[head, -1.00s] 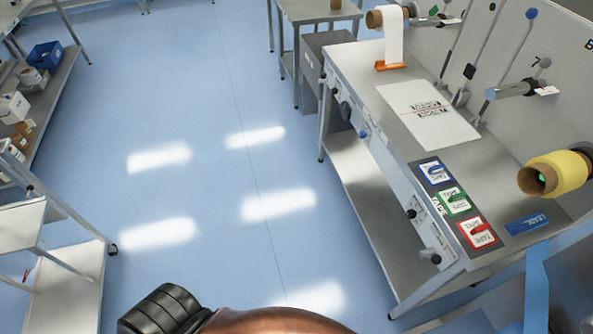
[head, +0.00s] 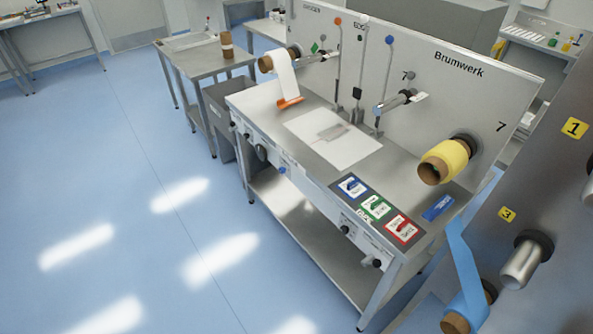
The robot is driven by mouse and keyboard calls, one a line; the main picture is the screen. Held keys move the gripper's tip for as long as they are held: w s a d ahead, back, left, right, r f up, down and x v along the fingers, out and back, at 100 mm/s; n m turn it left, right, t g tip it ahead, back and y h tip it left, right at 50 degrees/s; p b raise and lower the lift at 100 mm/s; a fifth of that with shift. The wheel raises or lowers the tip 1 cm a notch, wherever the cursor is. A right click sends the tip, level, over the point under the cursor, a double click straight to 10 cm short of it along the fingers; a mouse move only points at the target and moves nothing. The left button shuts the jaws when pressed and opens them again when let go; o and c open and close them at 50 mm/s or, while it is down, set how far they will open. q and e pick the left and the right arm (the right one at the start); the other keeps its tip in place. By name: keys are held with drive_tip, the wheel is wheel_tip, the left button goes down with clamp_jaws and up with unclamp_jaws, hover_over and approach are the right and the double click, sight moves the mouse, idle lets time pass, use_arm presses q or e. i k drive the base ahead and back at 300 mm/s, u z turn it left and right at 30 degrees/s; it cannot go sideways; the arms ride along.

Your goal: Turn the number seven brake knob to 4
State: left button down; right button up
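No knob in the head view carries a readable number seven label or dial scale. Neither of my grippers is in view.
The steel table (head: 250,106) holds a white sheet (head: 332,138) and blue, green and red tape cards (head: 376,207). At right, a dark panel (head: 545,170) has tags 1 and 3, a roller (head: 525,260) and blue web (head: 465,265). The blue floor (head: 130,190) at left is clear.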

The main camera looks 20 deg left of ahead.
sight(345, 229)
drive_tip(key=u, duration=0.4)
drive_tip(key=k, duration=0.55)
drive_tip(key=u, duration=1.2)
drive_tip(key=i, duration=0.65)
drive_tip(key=z, duration=0.5)
drive_tip(key=i, duration=0.65)
drive_tip(key=z, duration=0.65)
